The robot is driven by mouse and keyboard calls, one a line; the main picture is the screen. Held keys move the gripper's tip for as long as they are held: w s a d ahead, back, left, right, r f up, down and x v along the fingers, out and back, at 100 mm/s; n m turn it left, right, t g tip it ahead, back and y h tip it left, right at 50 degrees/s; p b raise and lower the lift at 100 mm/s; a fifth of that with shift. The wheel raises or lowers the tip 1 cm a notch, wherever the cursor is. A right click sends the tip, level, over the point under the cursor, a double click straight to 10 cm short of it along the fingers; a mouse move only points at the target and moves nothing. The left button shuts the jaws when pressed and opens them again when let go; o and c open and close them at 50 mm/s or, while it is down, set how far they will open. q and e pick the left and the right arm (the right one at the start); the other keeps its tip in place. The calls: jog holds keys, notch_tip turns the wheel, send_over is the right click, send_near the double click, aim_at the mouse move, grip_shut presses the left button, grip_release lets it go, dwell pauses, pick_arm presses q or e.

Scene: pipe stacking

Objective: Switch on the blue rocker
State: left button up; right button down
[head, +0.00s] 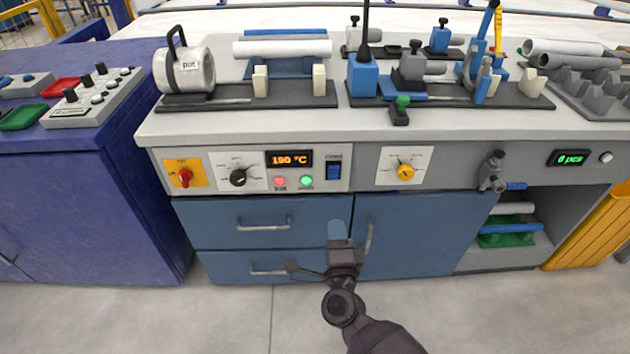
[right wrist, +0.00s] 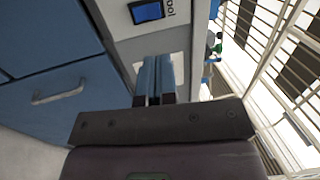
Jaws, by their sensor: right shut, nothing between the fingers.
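The blue rocker (head: 333,171) sits in a dark frame on the grey front panel, to the right of the orange temperature display (head: 289,159). It also shows near the top of the right wrist view (right wrist: 147,11). I cannot tell which side of it is pressed in. My right gripper (head: 338,224) is shut and empty, with its blue fingers in front of the cabinet just below the rocker in the head view. In the right wrist view its fingertips (right wrist: 156,58) lie together, apart from the rocker. My left gripper is not in view.
A black knob (head: 238,177), a red lamp (head: 280,182) and a green lamp (head: 306,181) lie left of the rocker. A yellow knob (head: 405,171) is to its right. A drawer handle (head: 264,224) and a door handle (head: 368,236) stick out below the panel.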

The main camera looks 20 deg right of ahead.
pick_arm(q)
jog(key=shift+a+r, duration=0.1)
pick_arm(e)
jog(key=shift+w+a, duration=0.15)
jog(key=shift+w, duration=0.05)
jog(key=shift+w, duration=0.1)
jog(key=b, duration=0.2)
send_near(330, 170)
jog(key=x, duration=0.5)
jog(key=shift+w+r, duration=0.1)
jog(key=shift+w, duration=0.2)
jog(key=shift+w+d+r, duration=0.1)
jog(key=shift+w+d, duration=0.15)
jog(key=shift+w, duration=0.4)
jog(key=shift+w+r, duration=0.15)
jog(key=shift+w, duration=0.05)
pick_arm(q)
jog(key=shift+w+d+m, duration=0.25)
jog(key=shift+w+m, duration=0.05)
pick_arm(e)
jog(key=shift+r, duration=0.1)
